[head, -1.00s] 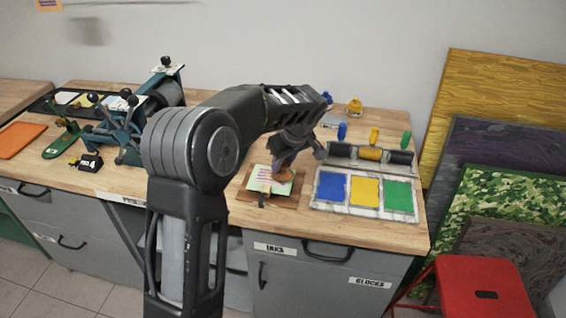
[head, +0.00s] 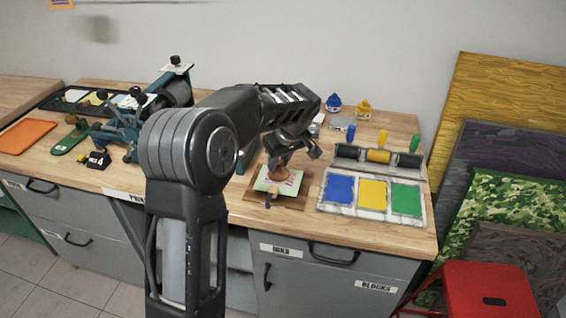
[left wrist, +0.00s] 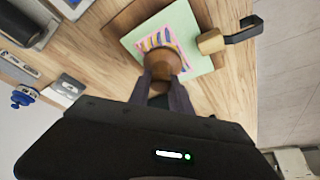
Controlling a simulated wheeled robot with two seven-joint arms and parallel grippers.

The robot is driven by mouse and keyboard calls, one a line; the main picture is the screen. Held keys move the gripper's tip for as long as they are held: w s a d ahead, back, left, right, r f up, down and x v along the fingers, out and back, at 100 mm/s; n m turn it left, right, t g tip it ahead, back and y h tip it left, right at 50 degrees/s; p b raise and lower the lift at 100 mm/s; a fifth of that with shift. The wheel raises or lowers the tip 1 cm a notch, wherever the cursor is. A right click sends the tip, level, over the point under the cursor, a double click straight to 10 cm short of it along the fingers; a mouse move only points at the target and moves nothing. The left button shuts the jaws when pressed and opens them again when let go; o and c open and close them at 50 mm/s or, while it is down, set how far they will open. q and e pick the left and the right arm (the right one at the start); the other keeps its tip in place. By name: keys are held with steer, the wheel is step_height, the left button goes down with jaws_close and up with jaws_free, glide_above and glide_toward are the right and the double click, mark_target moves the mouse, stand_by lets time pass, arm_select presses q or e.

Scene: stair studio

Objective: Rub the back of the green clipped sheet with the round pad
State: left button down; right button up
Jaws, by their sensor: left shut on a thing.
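The green sheet (head: 263,184) lies on a brown board (head: 300,204) on the bench, with a pink, striped print showing on it. A clip with a wooden knob (left wrist: 210,42) and black handle (left wrist: 246,30) sits at the sheet's edge. My left gripper (head: 281,158) is shut on the round brown pad (left wrist: 162,63), which is over the sheet (left wrist: 182,22) and hides part of the print. The pad appears to touch the sheet, but the contact edge is hidden. My right gripper is not in view.
An ink tray (head: 372,195) with blue, yellow and green panels stands right of the board, with rollers (head: 377,156) behind it. Blue (head: 334,103) and yellow (head: 363,108) items stand at the back. A press (head: 125,130) is at left; a red stool (head: 490,290) is at front right.

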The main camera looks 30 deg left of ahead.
arm_select(q)
steer(key=shift+s+a, duration=0.1)
steer(key=shift+a, duration=0.2)
steer(key=shift+a, duration=0.15)
steer(key=shift+s+a, duration=0.35)
steer(key=shift+a, duration=0.45)
steer(key=shift+d, duration=0.1)
steer(key=shift+w+d+b, duration=0.35)
steer(key=shift+d+b, duration=0.05)
steer(key=shift+d, duration=0.5)
steer(key=shift+d, duration=0.1)
steer(key=shift+w+d, duration=0.35)
steer(key=shift+d, duration=0.45)
